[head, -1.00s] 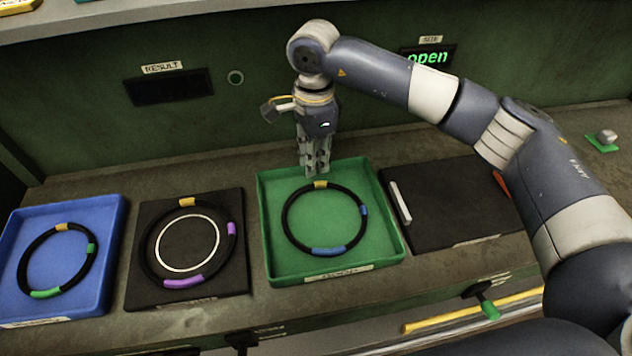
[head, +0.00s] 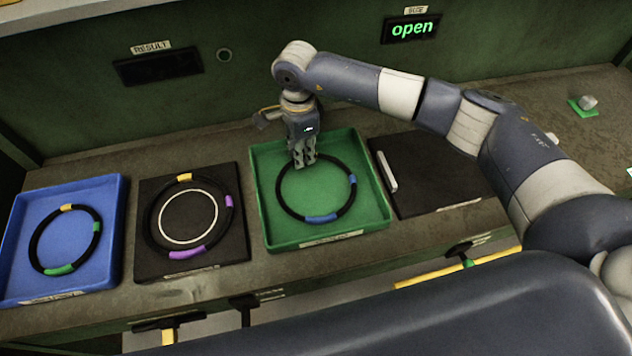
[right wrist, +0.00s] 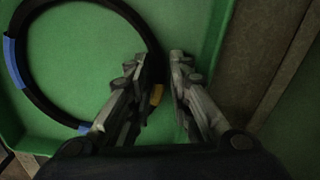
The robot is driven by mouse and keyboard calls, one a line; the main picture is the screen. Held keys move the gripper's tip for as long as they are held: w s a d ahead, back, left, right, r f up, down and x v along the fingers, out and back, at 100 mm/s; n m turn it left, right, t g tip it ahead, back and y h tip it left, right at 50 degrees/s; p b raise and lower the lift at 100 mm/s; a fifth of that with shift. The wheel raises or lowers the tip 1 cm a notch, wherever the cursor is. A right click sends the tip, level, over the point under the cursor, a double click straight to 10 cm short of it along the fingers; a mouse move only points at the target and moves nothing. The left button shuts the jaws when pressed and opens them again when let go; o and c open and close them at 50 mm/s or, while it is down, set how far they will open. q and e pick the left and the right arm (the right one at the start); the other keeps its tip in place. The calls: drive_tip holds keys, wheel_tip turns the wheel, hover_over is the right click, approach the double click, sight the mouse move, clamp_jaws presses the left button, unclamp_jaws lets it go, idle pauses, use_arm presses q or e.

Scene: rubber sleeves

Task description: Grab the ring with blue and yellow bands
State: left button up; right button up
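The black ring with blue and yellow bands (head: 321,218) lies flat in the green tray (head: 262,212). In the right wrist view, the ring (right wrist: 148,25) runs down between my two fingers, and its yellow band (right wrist: 156,95) shows between them. My right gripper (head: 303,163) points down at the ring's far edge and hides the yellow band in the head view. In the right wrist view, my right gripper (right wrist: 160,60) is open, with a gap between the ring and the right-hand finger. I cannot tell whether the left-hand finger touches the ring. My left gripper is not in view.
A blue tray (head: 112,225) holds a ring with yellow and green bands (head: 98,226). A black mat (head: 240,248) bears a ring with yellow and purple bands (head: 229,200). Another black mat (head: 430,180) has a pale bar (head: 387,170). A display (head: 412,28) reads "open".

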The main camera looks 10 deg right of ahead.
drive_tip(key=c, duration=0.4)
clamp_jaws()
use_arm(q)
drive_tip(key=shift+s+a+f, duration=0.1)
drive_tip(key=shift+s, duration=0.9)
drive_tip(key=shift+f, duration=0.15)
use_arm(e)
drive_tip(key=shift+r, duration=0.1)
